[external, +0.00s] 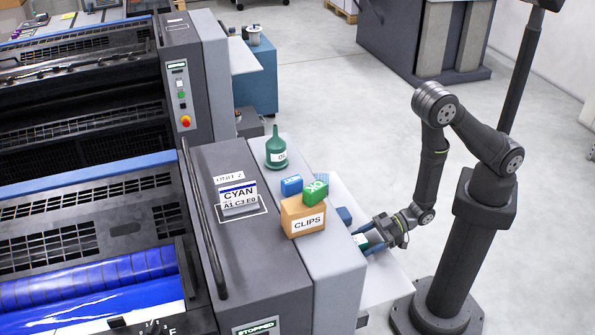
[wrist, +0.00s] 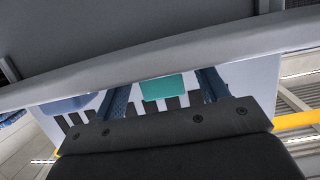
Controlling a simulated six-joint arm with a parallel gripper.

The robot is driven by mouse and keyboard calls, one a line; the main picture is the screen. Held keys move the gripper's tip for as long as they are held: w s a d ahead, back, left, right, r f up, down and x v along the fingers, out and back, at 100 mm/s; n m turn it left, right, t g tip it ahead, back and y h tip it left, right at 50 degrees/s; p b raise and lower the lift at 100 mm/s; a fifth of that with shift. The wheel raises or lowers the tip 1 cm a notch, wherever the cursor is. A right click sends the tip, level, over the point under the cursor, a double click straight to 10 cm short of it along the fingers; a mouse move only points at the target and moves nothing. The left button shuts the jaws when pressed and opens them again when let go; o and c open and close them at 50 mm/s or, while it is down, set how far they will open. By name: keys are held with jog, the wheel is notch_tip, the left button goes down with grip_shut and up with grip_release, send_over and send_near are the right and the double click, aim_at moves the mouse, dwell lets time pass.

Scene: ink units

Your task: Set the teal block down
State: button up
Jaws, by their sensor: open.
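The teal block (wrist: 163,88) lies between the two fingers of my gripper (wrist: 165,94) in the wrist view, with a gap on each side. It seems to rest on the white shelf beside the press. In the external view my gripper (external: 366,242) is low over that shelf (external: 385,285), and only a little of the teal block (external: 360,239) shows beside the fingers. The jaws are open. The block's underside is hidden.
A blue block (wrist: 68,104) lies left of the fingers in the wrist view; it also shows in the external view (external: 344,215).

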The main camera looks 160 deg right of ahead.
jog(key=shift+w+d, duration=0.1)
jog(key=shift+c, duration=0.5)
jog(key=c, duration=1.1)
jog(key=shift+o, duration=0.2)
jog(key=shift+r, duration=0.1)
